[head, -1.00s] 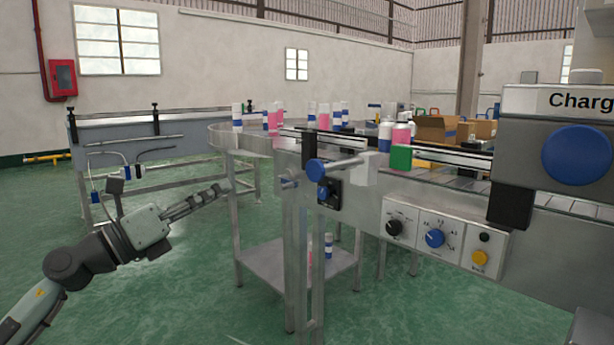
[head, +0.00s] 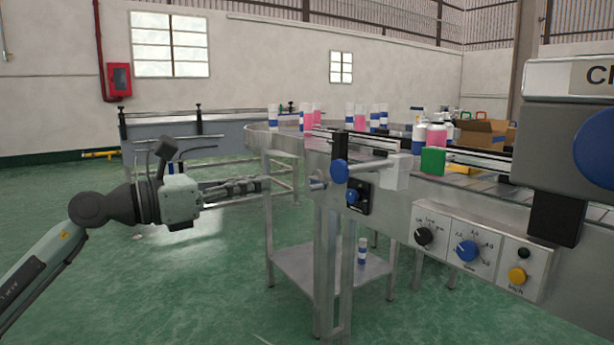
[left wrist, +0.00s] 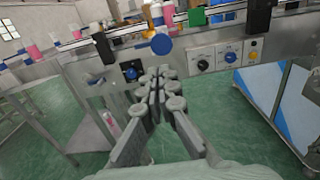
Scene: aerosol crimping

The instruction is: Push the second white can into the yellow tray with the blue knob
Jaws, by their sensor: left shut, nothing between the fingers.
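The blue knob (head: 340,171) sits on the end of a metal rod at the conveyor's near edge; it also shows in the left wrist view (left wrist: 161,43). A green block (head: 433,160) stands near the rod's far end. A yellow piece (head: 460,168), possibly the yellow tray, shows partly behind it. Several white cans with blue bands stand on the conveyor, one (head: 418,135) behind the green block; which is the second I cannot tell. My left gripper (head: 266,184) is shut and empty, left of the knob and apart from it. My right gripper is out of view.
A control panel (head: 473,248) with dials is on the conveyor's front. A large grey machine head (head: 565,140) stands at right. Pink cans (head: 308,118) stand among the white ones. A white can (head: 362,251) stands on the lower shelf (head: 300,268). The floor at left is clear.

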